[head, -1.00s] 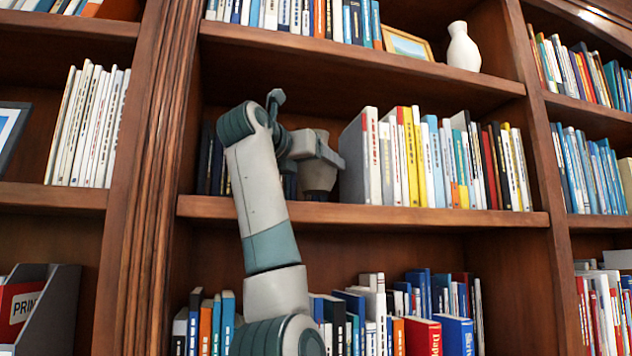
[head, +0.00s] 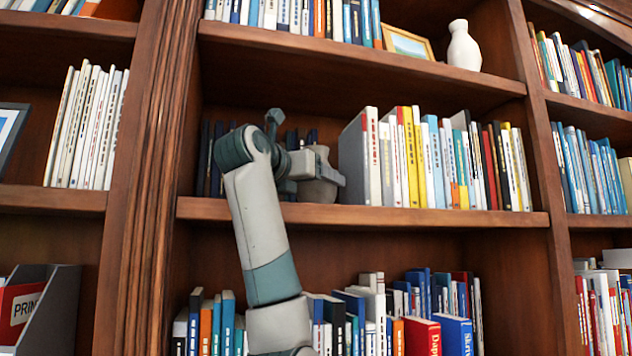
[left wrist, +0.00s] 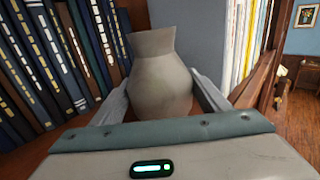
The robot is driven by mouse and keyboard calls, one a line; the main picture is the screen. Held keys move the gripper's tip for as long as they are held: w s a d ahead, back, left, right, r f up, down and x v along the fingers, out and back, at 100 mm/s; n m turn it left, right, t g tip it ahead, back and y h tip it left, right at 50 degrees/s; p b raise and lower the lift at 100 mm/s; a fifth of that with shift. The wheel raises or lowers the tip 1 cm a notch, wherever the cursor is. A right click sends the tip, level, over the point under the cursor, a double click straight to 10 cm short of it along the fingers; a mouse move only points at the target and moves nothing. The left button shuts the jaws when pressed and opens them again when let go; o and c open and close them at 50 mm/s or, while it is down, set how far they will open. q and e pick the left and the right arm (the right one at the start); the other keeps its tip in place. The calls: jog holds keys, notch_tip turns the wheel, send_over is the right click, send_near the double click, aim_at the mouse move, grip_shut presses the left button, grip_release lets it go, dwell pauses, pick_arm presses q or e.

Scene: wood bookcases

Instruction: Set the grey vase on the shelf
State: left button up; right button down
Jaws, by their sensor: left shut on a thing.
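The grey vase (left wrist: 160,82) stands upright between the two fingers of my left gripper (left wrist: 160,100) in the left wrist view. In the head view the vase (head: 318,190) shows partly behind my left gripper (head: 318,178), on or just above the middle shelf (head: 370,216). I cannot tell whether its base touches the board. My left gripper is shut on the vase, in the gap between dark books and a thick grey binder. My right gripper is not in view.
Dark books (left wrist: 35,75) lean close on the left of the vase. The grey binder (head: 358,160) and a full row of books bound the gap on the right. A white vase (head: 463,46) and a picture frame (head: 408,43) stand on the shelf above.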

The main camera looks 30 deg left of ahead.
pick_arm(q)
jog(key=o, duration=1.5)
jog(key=shift+f, duration=0.1)
jog(key=shift+r, duration=0.2)
jog(key=shift+s+f+b, duration=0.2)
jog(key=shift+s+b, duration=0.25)
jog(key=shift+b, duration=0.05)
jog(key=s+b, duration=0.2)
jog(key=s, duration=0.1)
jog(key=s+b, duration=0.2)
jog(key=s, duration=0.1)
jog(key=s+d+b, duration=0.1)
jog(key=s+b, duration=0.1)
jog(key=s, duration=0.2)
jog(key=shift+s+r+b, duration=0.15)
jog(key=shift+s+b, duration=0.3)
jog(key=shift+s, duration=0.15)
